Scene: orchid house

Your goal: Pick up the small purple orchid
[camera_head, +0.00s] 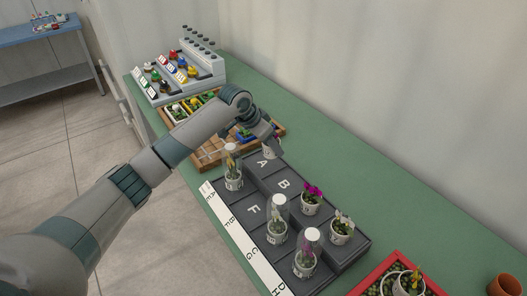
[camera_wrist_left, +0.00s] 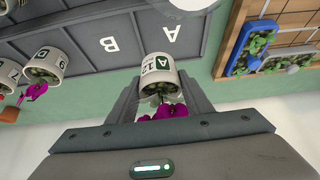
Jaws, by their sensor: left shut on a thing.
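A small white pot (camera_wrist_left: 158,79) with a purple orchid flower (camera_wrist_left: 165,111) sits between the fingers of my left gripper (camera_wrist_left: 157,90), which is shut on it. Its label carries a green A tag. In the head view my left gripper (camera_head: 270,143) is at the far end of the dark tray (camera_head: 323,262), by the letter A, and mostly hides the pot. I cannot tell whether the pot is clear of the tray. Another purple orchid (camera_head: 312,193) stands in a white pot right of the B mark. My right gripper is not in view.
Orchids under clear covers (camera_head: 278,215) stand along the dark tray, and a white-flowered orchid (camera_head: 342,228) stands near its right side. A wooden tray (camera_head: 211,158) with small plants lies beyond. A red-rimmed tray (camera_head: 357,288) and a terracotta pot (camera_head: 503,287) are nearer. The green bench (camera_head: 345,165) is clear toward the wall.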

